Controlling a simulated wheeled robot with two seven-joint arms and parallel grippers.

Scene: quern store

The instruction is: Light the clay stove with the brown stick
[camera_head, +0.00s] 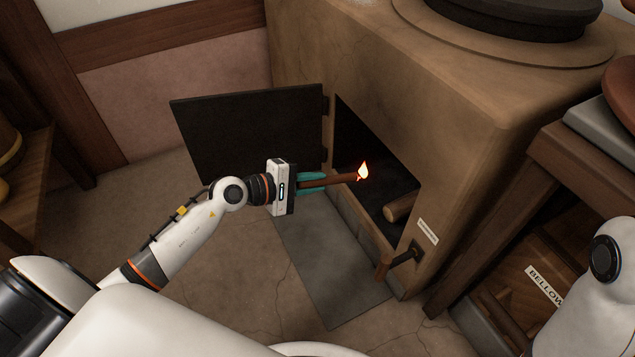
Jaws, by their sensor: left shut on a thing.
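The clay stove (455,135) stands at the centre right with its dark door (245,130) swung open to the left. My left gripper (311,182) has teal fingers and is shut on the brown stick (340,179), in front of the stove opening. The stick's far end carries a small flame (363,171) and lies at the opening. A log (403,206) lies inside the stove, to the right of and below the flame; flame and log look apart. No fire shows on the log. My right gripper is out of view; only part of my right arm shows at the right edge.
A wooden handle (384,264) sticks out at the stove's lower front, under a small label (428,232). A grey slab (330,260) lies on the floor before the opening. A dark lid (520,15) tops the stove.

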